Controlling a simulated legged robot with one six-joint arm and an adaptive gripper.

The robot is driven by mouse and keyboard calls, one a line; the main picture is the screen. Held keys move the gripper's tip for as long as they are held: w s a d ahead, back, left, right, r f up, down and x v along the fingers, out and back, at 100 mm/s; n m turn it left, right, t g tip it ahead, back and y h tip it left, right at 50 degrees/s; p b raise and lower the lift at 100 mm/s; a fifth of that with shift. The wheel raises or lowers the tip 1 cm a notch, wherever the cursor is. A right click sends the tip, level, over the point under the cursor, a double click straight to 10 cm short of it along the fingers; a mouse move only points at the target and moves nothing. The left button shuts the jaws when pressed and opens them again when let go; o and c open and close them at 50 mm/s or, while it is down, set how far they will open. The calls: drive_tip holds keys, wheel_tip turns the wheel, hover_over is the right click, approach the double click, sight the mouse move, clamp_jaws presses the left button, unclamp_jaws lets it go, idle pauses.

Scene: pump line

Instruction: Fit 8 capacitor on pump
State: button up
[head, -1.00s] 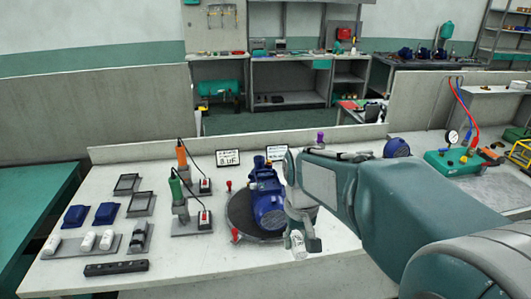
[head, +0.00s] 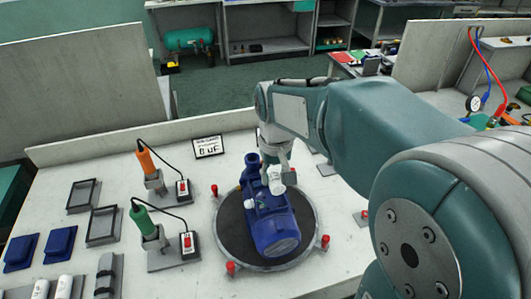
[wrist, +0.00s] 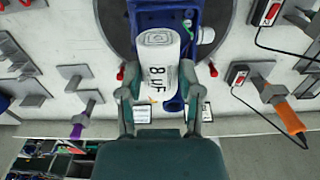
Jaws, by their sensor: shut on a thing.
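My gripper (head: 275,172) is shut on a white capacitor (wrist: 160,60), whose label reads "8 uF" in the wrist view. The capacitor also shows in the head view (head: 277,182), above the top of the blue pump (head: 272,222). The pump lies on a round dark turntable (head: 233,225). In the wrist view the capacitor overlaps the pump's blue body (wrist: 196,18); I cannot tell whether they touch. A sign (head: 208,147) behind the turntable reads "8 uF".
Green (head: 143,222) and orange (head: 147,160) tools stand on holders left of the turntable. Red-topped clamps (head: 231,267) ring it. Farther left are empty grey frames (head: 103,225), blue covers (head: 59,242) and white capacitors (head: 64,288). A low wall (head: 120,155) closes the bench's back.

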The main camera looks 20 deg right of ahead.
sight(272, 202)
drive_tip(key=shift+w+a, duration=0.15)
drive_tip(key=shift+w, duration=0.25)
drive_tip(key=shift+s+a+f, duration=0.1)
drive_tip(key=shift+a+f, duration=0.1)
drive_tip(key=shift+f, duration=0.35)
drive_tip(key=shift+d+f, duration=0.2)
drive_tip(key=shift+f, duration=2.5)
drive_tip(key=shift+s+f, duration=0.1)
drive_tip(key=shift+f, duration=0.15)
drive_tip(key=shift+r, duration=0.2)
drive_tip(key=o, duration=0.8)
drive_tip(key=shift+c, duration=0.2)
